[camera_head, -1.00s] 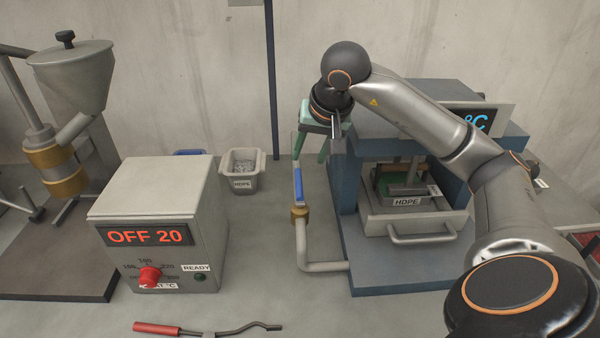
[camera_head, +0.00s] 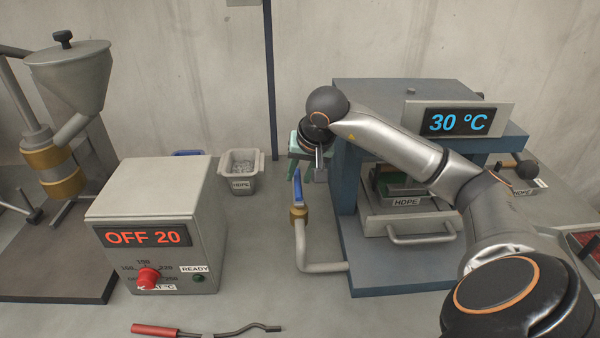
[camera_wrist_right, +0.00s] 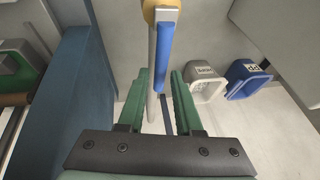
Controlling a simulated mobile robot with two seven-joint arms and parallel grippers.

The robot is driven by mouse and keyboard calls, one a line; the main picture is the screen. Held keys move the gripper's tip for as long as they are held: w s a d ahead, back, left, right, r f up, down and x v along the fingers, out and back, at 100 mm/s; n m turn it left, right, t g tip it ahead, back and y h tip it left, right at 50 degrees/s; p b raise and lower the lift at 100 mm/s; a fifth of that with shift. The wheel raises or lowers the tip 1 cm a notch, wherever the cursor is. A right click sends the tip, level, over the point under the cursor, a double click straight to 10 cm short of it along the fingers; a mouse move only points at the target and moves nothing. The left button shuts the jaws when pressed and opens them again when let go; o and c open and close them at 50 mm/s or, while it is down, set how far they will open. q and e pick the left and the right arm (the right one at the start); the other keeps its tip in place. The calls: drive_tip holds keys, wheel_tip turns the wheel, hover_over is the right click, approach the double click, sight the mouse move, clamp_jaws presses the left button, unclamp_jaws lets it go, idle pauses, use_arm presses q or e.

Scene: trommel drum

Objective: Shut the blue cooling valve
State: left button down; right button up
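The blue valve handle (camera_head: 297,188) stands roughly upright above a brass valve body (camera_head: 298,215) on the grey cooling pipe (camera_head: 322,267), left of the press. My right gripper (camera_head: 306,168) is behind and just above the handle. In the right wrist view its green fingers (camera_wrist_right: 160,88) are spread apart. There the blue handle (camera_wrist_right: 163,50) runs down from the top, and its lower end appears in the gap between the fingertips. I see no finger clearly touching it. My left gripper is out of view.
The blue press frame (camera_head: 345,180) stands close to the right of the valve, its display (camera_head: 459,122) reading 30 °C. A control box (camera_head: 150,215) reading OFF 20 stands at left. A grey HDPE bin (camera_head: 240,184) is behind. A red-handled tool (camera_head: 157,330) lies in front.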

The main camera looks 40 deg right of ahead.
clamp_jaws()
idle(1.1)
